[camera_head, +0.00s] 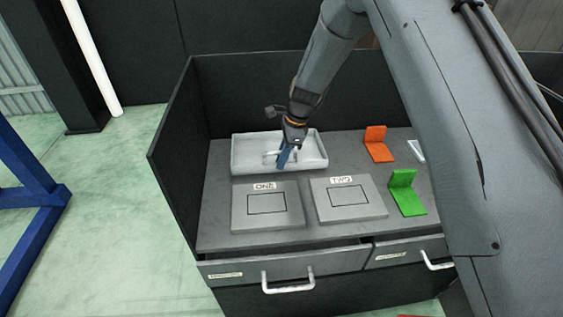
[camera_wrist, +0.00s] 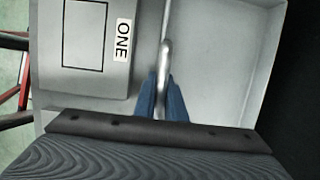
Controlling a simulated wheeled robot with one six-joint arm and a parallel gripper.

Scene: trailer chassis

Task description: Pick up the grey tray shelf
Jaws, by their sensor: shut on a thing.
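The grey tray shelf (camera_head: 248,153) is a shallow light-grey tray with raised walls and a handle bar inside. In the head view it rests on the workbench behind the pad labelled ONE. It also fills the right of the wrist view (camera_wrist: 225,60). My gripper (camera_head: 283,158) reaches down into the tray from above. In the wrist view its blue fingers (camera_wrist: 162,100) are shut on the tray's metal handle (camera_wrist: 164,55). Whether the tray is lifted at all cannot be told.
Two grey pads, ONE (camera_head: 267,212) and TWO (camera_head: 349,201), lie in front of the tray. An orange bracket (camera_head: 377,145) and a green bracket (camera_head: 405,195) stand to the right. Dark panels (camera_head: 178,130) wall the bench at the left and back. A drawer handle (camera_head: 288,286) juts out in front.

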